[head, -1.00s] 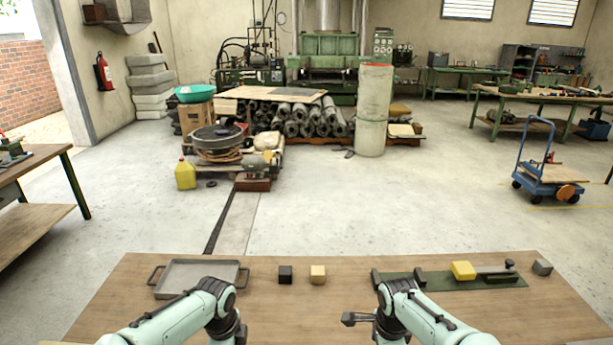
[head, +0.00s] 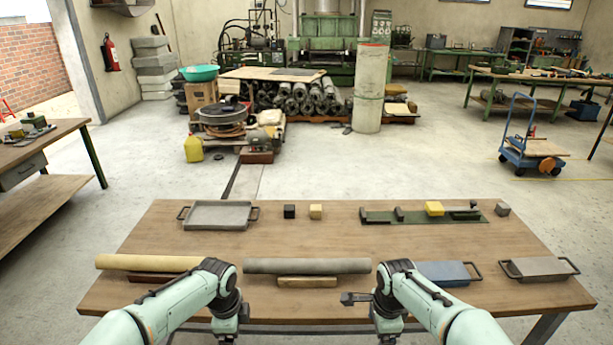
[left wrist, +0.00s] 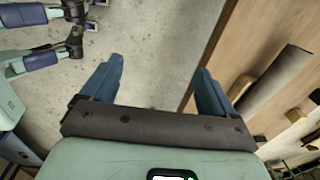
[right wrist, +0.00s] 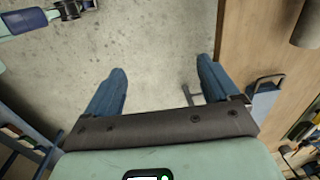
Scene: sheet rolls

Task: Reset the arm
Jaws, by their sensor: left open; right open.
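My two pale green arms reach in from the bottom of the head view, bent down over the table's near side. My left gripper (left wrist: 158,82) is open and empty, with blue fingers spread above the grey floor beside the table (head: 330,226). My right gripper (right wrist: 160,82) is also open and empty, above the floor next to the table edge. Neither gripper touches anything.
A tan roll (head: 150,262) and a grey roll (head: 306,266) lie on wooden rests near the front. Behind are a tray (head: 217,215), small cubes and a green fixture (head: 452,216).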

